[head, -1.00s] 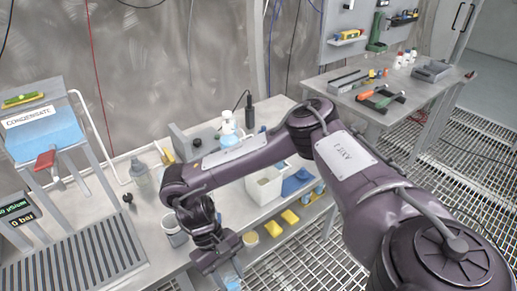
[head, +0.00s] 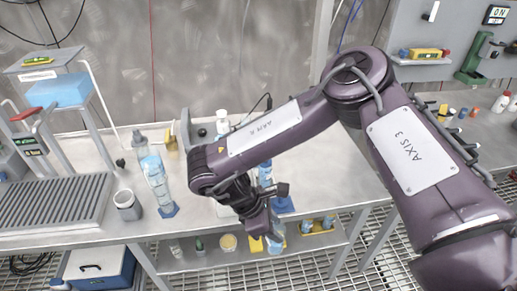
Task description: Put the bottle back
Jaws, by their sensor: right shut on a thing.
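My right gripper (head: 268,212) points down over the front edge of the steel bench (head: 90,220). It is shut on a pale blue, see-through bottle (head: 276,240), which hangs just below it, mostly hidden by the gripper. A white-capped bottle (head: 222,122) stands at the back of the bench, partly behind my right arm. Another clear bluish vessel (head: 265,172) shows behind the wrist; its lower part is hidden. My left gripper is not in view.
A tall clear cylinder on a blue foot (head: 168,212) and a grey jar (head: 128,206) stand left of my gripper. A grooved tray (head: 55,202) and a raised stand with a blue block (head: 60,90) are further left. Yellow bins and small jars (head: 228,243) sit on the lower shelf.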

